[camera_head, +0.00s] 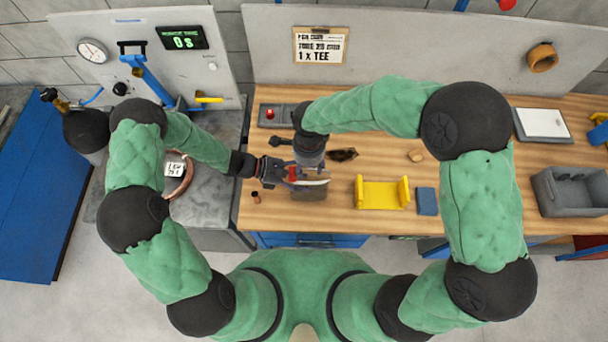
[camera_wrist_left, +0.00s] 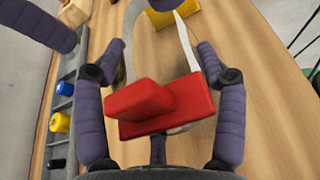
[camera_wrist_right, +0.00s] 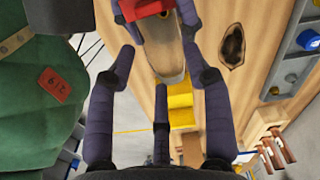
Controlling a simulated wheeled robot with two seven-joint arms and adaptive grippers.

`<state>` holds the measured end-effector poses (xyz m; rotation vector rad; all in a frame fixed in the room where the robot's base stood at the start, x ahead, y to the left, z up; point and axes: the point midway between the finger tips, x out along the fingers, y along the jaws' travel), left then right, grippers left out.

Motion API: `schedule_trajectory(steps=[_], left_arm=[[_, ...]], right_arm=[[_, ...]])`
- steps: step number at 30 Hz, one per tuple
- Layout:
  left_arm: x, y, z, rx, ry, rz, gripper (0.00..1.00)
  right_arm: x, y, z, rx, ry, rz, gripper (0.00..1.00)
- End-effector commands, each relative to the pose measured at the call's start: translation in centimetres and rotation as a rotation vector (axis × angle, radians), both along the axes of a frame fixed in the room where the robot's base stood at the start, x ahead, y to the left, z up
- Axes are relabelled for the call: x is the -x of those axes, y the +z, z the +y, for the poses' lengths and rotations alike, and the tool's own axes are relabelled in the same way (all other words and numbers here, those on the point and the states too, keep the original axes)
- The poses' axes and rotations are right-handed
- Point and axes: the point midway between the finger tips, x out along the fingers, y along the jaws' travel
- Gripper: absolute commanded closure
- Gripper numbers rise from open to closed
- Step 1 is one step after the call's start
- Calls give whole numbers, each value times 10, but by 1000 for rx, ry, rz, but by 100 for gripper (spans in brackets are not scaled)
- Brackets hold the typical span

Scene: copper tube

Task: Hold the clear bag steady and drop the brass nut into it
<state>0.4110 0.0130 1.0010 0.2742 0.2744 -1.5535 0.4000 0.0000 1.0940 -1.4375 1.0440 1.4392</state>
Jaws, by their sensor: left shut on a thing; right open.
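My left gripper (camera_head: 290,175) is shut on a red block (camera_wrist_left: 160,108) at the bag's edge. The clear bag (camera_wrist_right: 160,60) hangs at this red block, with a pale curved rim, above the wooden bench; the pale strip also shows in the left wrist view (camera_wrist_left: 190,50). My right gripper (camera_wrist_right: 158,75) is open, with its fingers beside and above the bag and nothing visibly gripped. A small golden spot (camera_wrist_right: 166,14) shows by the red block in the right wrist view. It may be the brass nut, but I cannot tell. The nut is not clearly seen elsewhere.
A yellow holder (camera_head: 382,193) and a blue block (camera_head: 426,201) lie right of the bag on the bench. A dark mark (camera_head: 342,155) and a tan piece (camera_head: 416,155) lie behind. A grey bin (camera_head: 570,190) stands far right. A small copper piece (camera_head: 255,197) lies front left.

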Motion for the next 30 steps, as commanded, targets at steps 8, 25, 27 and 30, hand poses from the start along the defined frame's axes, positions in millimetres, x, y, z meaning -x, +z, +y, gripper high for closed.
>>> schedule_trajectory(steps=[8, 25, 27, 30], left_arm=[[1, -1, 0, -2, 0, 1, 62], [1, -1, 0, -1, -1, 1, 62], [1, -1, 0, -1, -1, 1, 62], [1, -1, 0, -1, -1, 1, 62]], right_arm=[[-2, 48, 1, -2, 0, -7, 49], [0, 115, 0, -1, 1, -1, 49], [0, 115, 0, -1, 1, -1, 49], [0, 115, 0, -1, 1, -1, 49]])
